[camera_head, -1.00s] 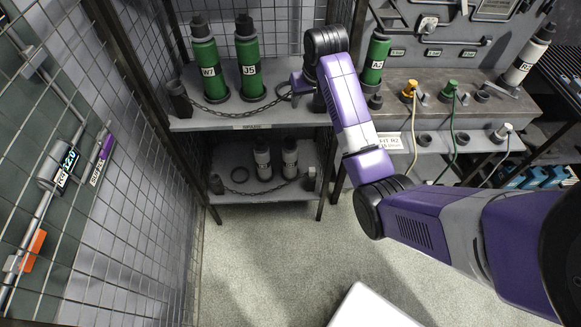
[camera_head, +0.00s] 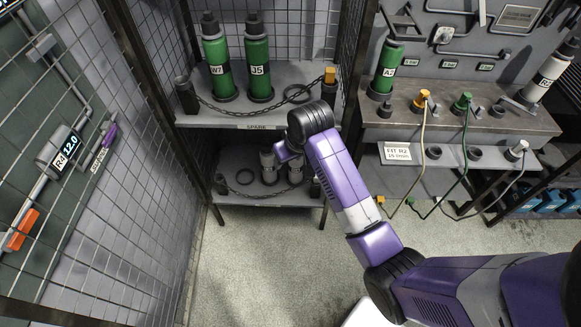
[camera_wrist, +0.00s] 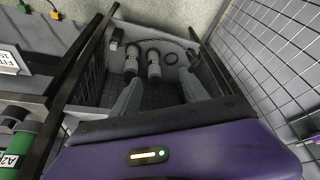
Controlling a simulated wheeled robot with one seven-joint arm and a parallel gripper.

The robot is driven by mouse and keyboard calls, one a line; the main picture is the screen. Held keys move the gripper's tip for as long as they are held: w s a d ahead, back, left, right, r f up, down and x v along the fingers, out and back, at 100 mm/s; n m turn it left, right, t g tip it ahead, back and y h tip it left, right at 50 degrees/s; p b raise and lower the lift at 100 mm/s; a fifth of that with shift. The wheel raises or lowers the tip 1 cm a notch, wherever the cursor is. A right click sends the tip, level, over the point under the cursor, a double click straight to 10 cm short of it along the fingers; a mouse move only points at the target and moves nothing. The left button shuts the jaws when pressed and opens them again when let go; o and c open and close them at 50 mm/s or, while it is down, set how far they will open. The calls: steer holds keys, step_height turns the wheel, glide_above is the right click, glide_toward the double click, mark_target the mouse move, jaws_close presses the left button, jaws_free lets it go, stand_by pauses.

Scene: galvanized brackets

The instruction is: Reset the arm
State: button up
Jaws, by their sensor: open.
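My arm reaches from the right edge of the head view to the shelf unit on the left. My gripper is at the arm's far end, in front of the lower shelf (camera_head: 262,197); its fingers are mostly hidden there by the wrist. In the wrist view my gripper (camera_wrist: 160,92) shows two grey fingers spread apart with nothing between them. Beyond the fingertips stand two grey cylinders (camera_wrist: 153,65) on the lower shelf, apart from the fingers.
Green cylinders W7 (camera_head: 217,68) and J5 (camera_head: 257,70) stand behind a chain (camera_head: 235,110) on the upper shelf. A green cylinder A2 (camera_head: 386,70) and a white cylinder (camera_head: 550,72) stand on the bench (camera_head: 480,120). A mesh wall (camera_head: 110,180) is at left. Floor (camera_head: 270,265) is open below.

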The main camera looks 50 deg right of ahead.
steer(key=shift+s+a+f+n, duration=0.2)
steer(key=shift+a+f, duration=0.1)
steer(key=shift+a, duration=0.2)
steer(key=shift+s+a+f+n, duration=0.15)
steer(key=shift+a+f, duration=0.15)
steer(key=shift+a, duration=0.15)
steer(key=w+d+r+t+h, duration=0.1)
steer(key=w+d+r+t, duration=0.1)
steer(key=w+r+t, duration=0.3)
steer(key=s+a+r+t+h, duration=0.1)
steer(key=s+a+r+t, duration=0.25)
steer(key=a+r, duration=0.2)
steer(key=s+a+r+n+y, duration=0.1)
steer(key=s+a, duration=0.3)
steer(key=s, duration=0.7)
steer(key=s+a+r+n+t+y+b, duration=0.1)
steer(key=s+a, duration=0.4)
steer(key=s, duration=0.6)
steer(key=s+a+r+n+t+y+b, duration=0.1)
steer(key=s+a, duration=0.3)
steer(key=s, duration=0.7)
steer(key=shift+s+a, duration=0.25)
